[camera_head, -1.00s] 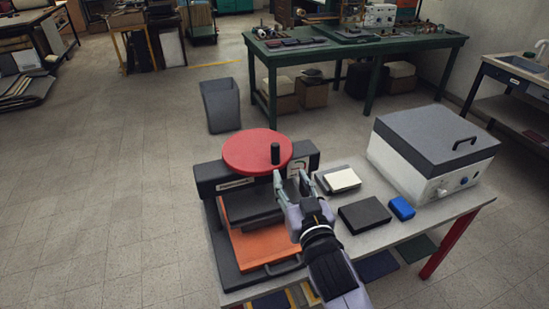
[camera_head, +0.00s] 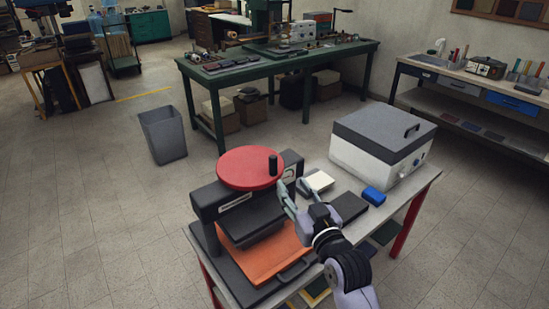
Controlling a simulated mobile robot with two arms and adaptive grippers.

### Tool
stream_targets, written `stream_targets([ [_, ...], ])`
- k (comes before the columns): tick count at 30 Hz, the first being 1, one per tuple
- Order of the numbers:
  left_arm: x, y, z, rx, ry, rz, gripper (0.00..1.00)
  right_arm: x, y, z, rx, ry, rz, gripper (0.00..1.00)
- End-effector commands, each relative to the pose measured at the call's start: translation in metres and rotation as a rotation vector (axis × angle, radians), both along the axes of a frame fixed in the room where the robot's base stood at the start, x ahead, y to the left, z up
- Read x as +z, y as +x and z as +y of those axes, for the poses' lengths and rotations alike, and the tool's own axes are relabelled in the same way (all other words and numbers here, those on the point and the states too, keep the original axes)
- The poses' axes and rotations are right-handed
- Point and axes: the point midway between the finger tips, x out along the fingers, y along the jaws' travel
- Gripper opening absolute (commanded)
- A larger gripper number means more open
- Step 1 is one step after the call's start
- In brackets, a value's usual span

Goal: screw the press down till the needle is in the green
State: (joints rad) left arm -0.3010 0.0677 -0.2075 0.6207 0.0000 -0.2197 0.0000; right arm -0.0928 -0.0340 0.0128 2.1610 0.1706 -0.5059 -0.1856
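The press has a red handwheel (camera_head: 245,168) on top with an upright black knob (camera_head: 272,165) at its right edge. Below are a dark crossbeam (camera_head: 207,202), a black platen (camera_head: 250,222) and an orange sheet (camera_head: 272,257) on the black base. My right gripper (camera_head: 294,188) is open and empty, just right of and below the knob and apart from it. Its fingers cover the right end of the crossbeam. No needle or green zone can be made out. My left gripper is not in view.
A grey bin (camera_head: 163,135) and a green workbench (camera_head: 275,65) stand behind. The floor at left is clear.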

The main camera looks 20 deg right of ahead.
Motion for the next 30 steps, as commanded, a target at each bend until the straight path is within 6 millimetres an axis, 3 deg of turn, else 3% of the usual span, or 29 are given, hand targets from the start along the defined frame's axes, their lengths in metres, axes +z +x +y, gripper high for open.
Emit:
stream_targets([
  [4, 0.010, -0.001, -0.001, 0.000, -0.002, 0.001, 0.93, 0.004, 0.035, 0.003, 0.000, 0.001, -0.001, 0.39],
  [9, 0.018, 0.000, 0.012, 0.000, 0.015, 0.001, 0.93, 0.003, 0.072, 0.005, 0.000, 0.001, 0.000, 0.39],
  [15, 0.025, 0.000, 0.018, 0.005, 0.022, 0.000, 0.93, 0.003, 0.108, 0.007, -0.001, 0.001, -0.001, 0.39],
  [22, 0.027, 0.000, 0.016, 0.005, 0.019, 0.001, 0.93, 0.001, 0.129, 0.009, -0.001, 0.000, 0.000, 0.39],
  [30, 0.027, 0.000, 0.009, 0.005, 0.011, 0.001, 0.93, 0.000, 0.132, 0.009, -0.001, 0.000, 0.000, 0.39],
])
